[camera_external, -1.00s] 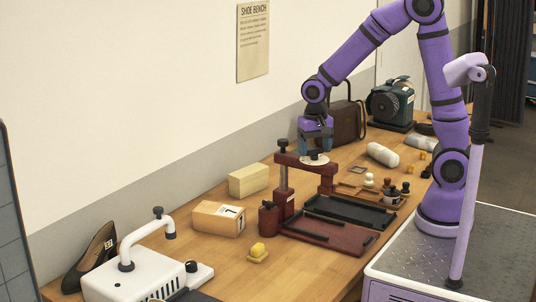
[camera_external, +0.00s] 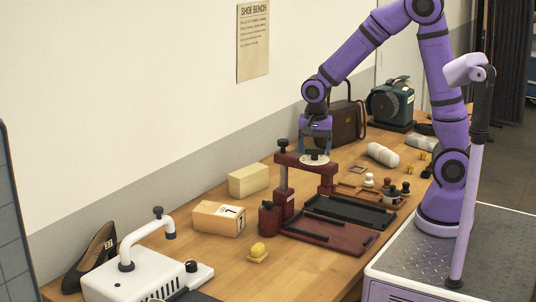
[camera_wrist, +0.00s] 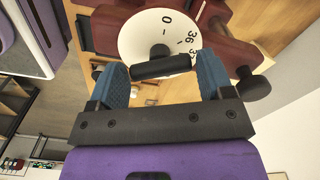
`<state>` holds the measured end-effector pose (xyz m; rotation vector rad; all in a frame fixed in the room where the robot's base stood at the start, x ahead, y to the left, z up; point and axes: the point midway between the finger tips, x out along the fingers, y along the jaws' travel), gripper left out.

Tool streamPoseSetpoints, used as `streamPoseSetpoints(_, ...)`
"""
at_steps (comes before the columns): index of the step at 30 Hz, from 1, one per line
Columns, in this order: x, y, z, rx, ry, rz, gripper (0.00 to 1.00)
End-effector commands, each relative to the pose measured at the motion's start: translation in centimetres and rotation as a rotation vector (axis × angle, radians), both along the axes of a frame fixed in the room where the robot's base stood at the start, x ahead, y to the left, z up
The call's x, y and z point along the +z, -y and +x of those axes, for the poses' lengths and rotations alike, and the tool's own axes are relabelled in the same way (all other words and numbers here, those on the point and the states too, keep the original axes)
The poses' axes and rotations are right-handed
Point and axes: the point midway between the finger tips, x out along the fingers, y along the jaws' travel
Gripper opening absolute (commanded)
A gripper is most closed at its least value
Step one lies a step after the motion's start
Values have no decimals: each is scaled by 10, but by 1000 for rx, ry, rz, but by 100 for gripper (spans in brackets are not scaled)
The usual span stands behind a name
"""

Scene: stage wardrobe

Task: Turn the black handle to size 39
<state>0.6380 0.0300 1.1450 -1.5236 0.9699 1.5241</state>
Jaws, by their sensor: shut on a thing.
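The black handle (camera_wrist: 162,67) is a short bar in front of a white dial (camera_wrist: 150,32) in the wrist view. The dial shows 0, 36 and part of another number starting with 3; the rest is hidden, and I cannot tell which mark the handle points to. The dial sits flat on top of a dark red press frame (camera_external: 293,160), and its edge also shows in the external view (camera_external: 312,163). My gripper (camera_external: 315,152) points down over the dial. Its blue fingers (camera_wrist: 163,75) are shut on the handle, one at each end.
Dark red and black trays (camera_external: 345,241) lie in front of the frame. A cardboard box (camera_external: 218,219), a pale block (camera_external: 248,180) and a yellow sponge (camera_external: 258,250) stand to the left. A brown case (camera_external: 344,122) and a green machine (camera_external: 391,102) stand behind.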

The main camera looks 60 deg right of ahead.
Motion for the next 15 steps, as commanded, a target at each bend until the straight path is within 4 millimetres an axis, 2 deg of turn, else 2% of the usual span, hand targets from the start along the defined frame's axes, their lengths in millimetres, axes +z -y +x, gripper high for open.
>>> streamPoseSetpoints(10,1,0,1,-2,3,1,50)
streamPoseSetpoints(11,1,0,1,-2,3,1,78)
streamPoseSetpoints(13,1,0,1,-2,3,1,94)
streamPoseSetpoints(14,1,0,1,-2,2,1,99)
streamPoseSetpoints(15,1,0,1,-2,2,1,99)
